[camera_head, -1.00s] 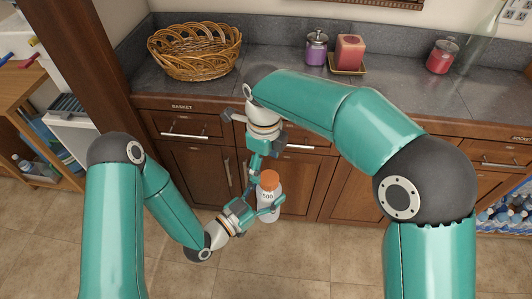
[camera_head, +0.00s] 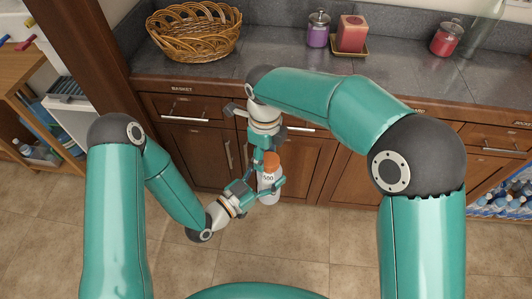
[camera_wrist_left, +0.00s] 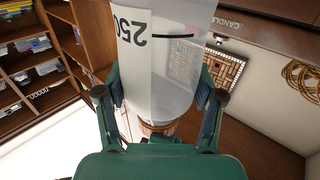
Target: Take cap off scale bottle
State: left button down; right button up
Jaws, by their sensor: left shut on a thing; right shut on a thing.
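The scale bottle (camera_head: 267,181) is translucent white with black markings and has an orange cap (camera_head: 272,160). It is held about upright in the air in front of the cabinets. My left gripper (camera_head: 264,190) is shut around the bottle's body. In the left wrist view the bottle (camera_wrist_left: 165,55) fills the space between the fingers, its printed number upside down, with an orange-brown part at the lower edge. My right gripper (camera_head: 266,155) points down from above and is shut on the cap, partly covering it; the exact finger contact is small and hard to see.
A grey counter (camera_head: 275,85) runs behind, with a wicker basket (camera_head: 195,32), a purple jar (camera_head: 318,30), a pink candle (camera_head: 351,34) and a red jar (camera_head: 447,40). Wooden drawers and cabinet doors stand below it. The tiled floor (camera_head: 300,245) below the bottle is clear.

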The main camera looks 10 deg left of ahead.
jog(key=shift+w, duration=0.15)
jog(key=shift+c, duration=0.8)
jog(key=n, duration=0.6)
jog(key=shift+s, duration=0.35)
jog(key=n, duration=0.6)
jog(key=shift+s+d+r+n, duration=0.1)
jog(key=shift+s+d+n, duration=0.05)
jog(key=shift+s+n, duration=0.2)
jog(key=n, duration=0.6)
jog(key=shift+s+d+n, duration=0.15)
jog(key=shift+d+n, duration=0.1)
jog(key=shift+d, duration=0.05)
jog(key=n, duration=0.4)
jog(key=shift+d, duration=0.2)
jog(key=n, duration=0.4)
jog(key=shift+d, duration=0.2)
jog(key=n, duration=0.4)
jog(key=shift+d+n, duration=0.2)
jog(key=shift+n, duration=0.1)
jog(key=n, duration=0.4)
jog(key=shift+w+d, duration=0.15)
jog(key=shift+w, duration=0.15)
jog(key=n, duration=0.6)
jog(key=shift+w, duration=0.35)
jog(key=n, duration=0.6)
jog(key=shift+w, duration=0.3)
jog(key=n, duration=0.6)
jog(key=shift+w+a+r, duration=0.1)
jog(key=shift+w+a, duration=0.05)
jog(key=shift+a, duration=0.15)
